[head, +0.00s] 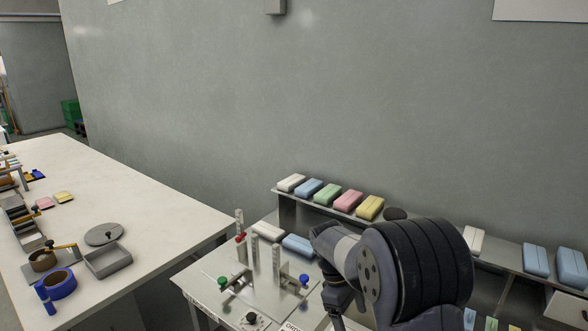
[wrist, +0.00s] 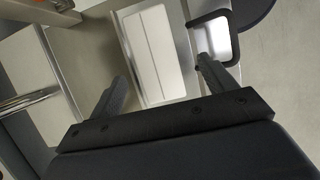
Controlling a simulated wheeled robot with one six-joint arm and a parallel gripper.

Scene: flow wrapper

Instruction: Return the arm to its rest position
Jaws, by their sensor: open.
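My arm (head: 400,270) is bent in front of the work table in the head view, its dark joint covering part of the table and shelf. In the wrist view my gripper (wrist: 165,85) has its two fingers spread apart with nothing between them. A white block (wrist: 154,52) lies beyond the fingertips, apart from them as far as I can tell. The fingertips are hidden behind my arm in the head view.
A shelf (head: 286,196) holds a row of white, blue, green, pink and yellow blocks. A fixture with upright posts (head: 254,255) stands left of my arm.

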